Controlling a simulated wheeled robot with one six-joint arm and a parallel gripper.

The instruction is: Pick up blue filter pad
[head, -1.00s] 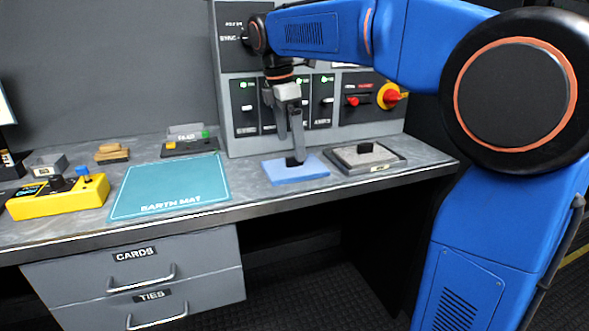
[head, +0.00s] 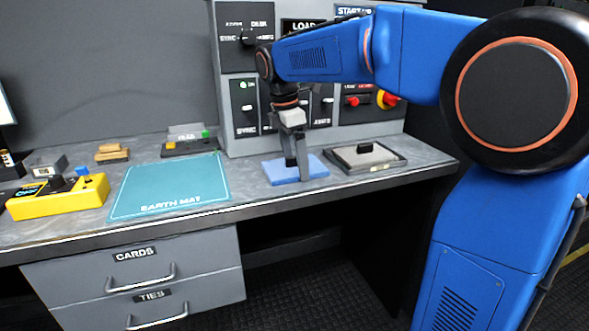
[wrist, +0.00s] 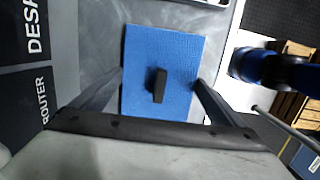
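The blue filter pad (head: 283,172) lies flat on the grey worktop, right of the teal mat. In the wrist view the pad (wrist: 183,60) has a dark upright grip block (wrist: 159,85) at its middle. My gripper (head: 297,174) points down over the pad. In the wrist view my gripper (wrist: 158,80) is open, with one finger on each side of the grip block and clear gaps to both. In the head view the fingers partly hide the pad and its block.
A grey framed tray (head: 400,160) with a dark knob stands close right of the pad. The teal earth mat (head: 170,187) lies left. A yellow box (head: 60,203) stands at far left. A control panel (head: 240,140) rises behind. The worktop's front edge is near.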

